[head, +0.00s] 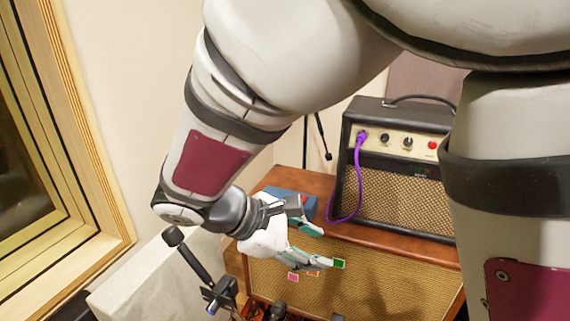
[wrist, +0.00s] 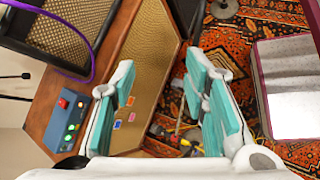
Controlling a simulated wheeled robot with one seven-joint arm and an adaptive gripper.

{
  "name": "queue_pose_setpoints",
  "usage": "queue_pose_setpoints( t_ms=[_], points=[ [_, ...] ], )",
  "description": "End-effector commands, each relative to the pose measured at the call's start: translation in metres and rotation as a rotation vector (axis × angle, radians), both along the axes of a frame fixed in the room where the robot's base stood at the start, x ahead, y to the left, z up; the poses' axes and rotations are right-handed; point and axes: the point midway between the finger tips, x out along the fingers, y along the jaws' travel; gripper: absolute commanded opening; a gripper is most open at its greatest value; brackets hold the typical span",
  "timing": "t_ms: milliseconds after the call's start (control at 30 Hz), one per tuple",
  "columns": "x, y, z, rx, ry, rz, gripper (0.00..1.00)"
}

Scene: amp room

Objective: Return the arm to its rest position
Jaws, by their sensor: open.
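My gripper (wrist: 160,110) is open, and nothing shows between its teal-padded fingers in the wrist view. In the head view my gripper (head: 312,246) is at the end of my outstretched arm, in front of the large wooden cabinet (head: 385,290) and near its top edge. My arm crosses the head view from the top and hides part of the room. A blue pedal box (head: 308,207) sits on the cabinet top, partly hidden behind my gripper in the head view. It also shows in the wrist view (wrist: 66,118), left of the fingers.
A black amp (head: 400,165) with a purple cable (head: 357,175) plugged in stands on the cabinet. A microphone (head: 175,237) on a stand is close to my wrist, left. A framed window (head: 100,180) is at left. A patterned rug (wrist: 220,45) covers the floor.

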Motion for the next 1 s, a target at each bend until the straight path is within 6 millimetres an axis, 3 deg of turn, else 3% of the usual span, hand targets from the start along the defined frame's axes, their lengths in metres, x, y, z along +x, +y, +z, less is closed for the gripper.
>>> queue_pose_setpoints(
  t_ms=[567,767,1000],
  points=[
    [-0.005,-0.012,0.008,0.04,-0.009,-0.049,0.41],
    [-0.031,-0.055,0.03,0.174,-0.045,-0.244,0.41],
    [-0.092,-0.11,0.054,0.422,-0.138,-0.589,0.41]
  ],
)
